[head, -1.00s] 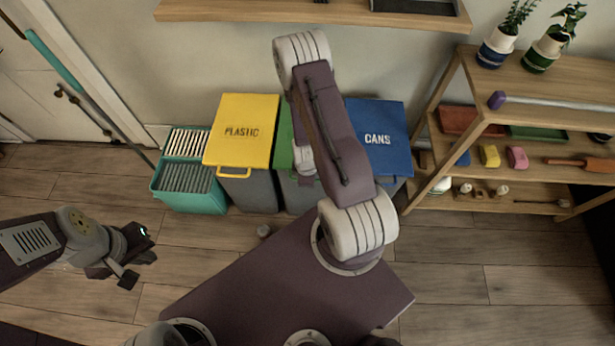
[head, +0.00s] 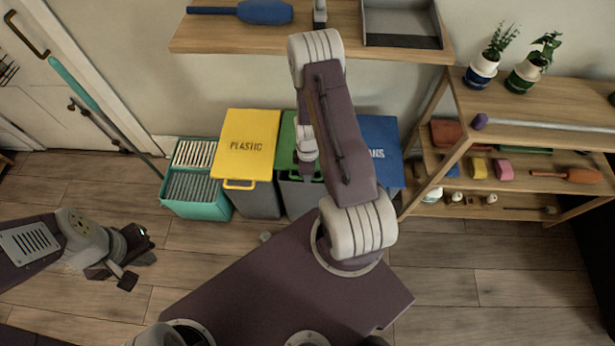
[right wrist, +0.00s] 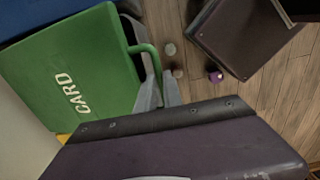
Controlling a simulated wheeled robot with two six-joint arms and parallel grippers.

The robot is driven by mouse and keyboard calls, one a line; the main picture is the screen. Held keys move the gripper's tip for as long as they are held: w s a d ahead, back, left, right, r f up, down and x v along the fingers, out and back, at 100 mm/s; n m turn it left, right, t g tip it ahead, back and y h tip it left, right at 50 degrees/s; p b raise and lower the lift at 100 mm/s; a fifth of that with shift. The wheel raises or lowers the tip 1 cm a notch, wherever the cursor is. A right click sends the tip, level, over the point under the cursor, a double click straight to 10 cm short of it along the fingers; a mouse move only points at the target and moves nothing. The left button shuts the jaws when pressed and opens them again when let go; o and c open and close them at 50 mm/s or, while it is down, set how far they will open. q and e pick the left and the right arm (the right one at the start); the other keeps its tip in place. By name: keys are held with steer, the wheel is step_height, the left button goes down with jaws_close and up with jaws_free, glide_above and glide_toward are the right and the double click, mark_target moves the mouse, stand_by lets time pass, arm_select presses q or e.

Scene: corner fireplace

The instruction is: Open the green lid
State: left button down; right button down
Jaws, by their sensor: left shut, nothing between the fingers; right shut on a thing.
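The green lid (head: 287,143) is on the middle bin, between the yellow and blue lids, and looks down on its bin. My right arm covers much of it in the head view. In the right wrist view, the green lid (right wrist: 70,82) shows white CARD lettering and a green bar handle (right wrist: 155,58) at its edge. My right gripper (right wrist: 158,90) is shut on that handle. My left gripper (head: 128,270) is shut and empty, above the floor at the left, well away from the bins.
The yellow PLASTIC lid (head: 247,144) is left of the green one, the blue CANS lid (head: 383,140) right. A teal slatted bin (head: 190,188) stands further left. A wooden shelf unit (head: 520,110) is at the right, and a wall shelf (head: 270,35) hangs above the bins.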

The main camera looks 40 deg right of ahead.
steer(key=w+d+r+p, duration=0.2)
steer(key=r+p, duration=0.1)
steer(key=r, duration=0.4)
steer(key=w+d+r+p, duration=0.2)
steer(key=w+r+p, duration=0.1)
steer(key=r, duration=0.3)
steer(key=shift+w+d+r+p, duration=0.25)
steer(key=shift+r+p, duration=0.15)
steer(key=shift+p, duration=0.35)
steer(key=c, duration=1.5)
jaws_free()
steer(key=shift+c, duration=0.2)
steer(key=shift+o, duration=0.3)
steer(key=shift+w+d+f, duration=0.2)
steer(key=shift+d+f, duration=0.05)
steer(key=shift+f, duration=0.05)
steer(key=shift+s+a+r, duration=0.1)
steer(key=shift+s+a, duration=0.05)
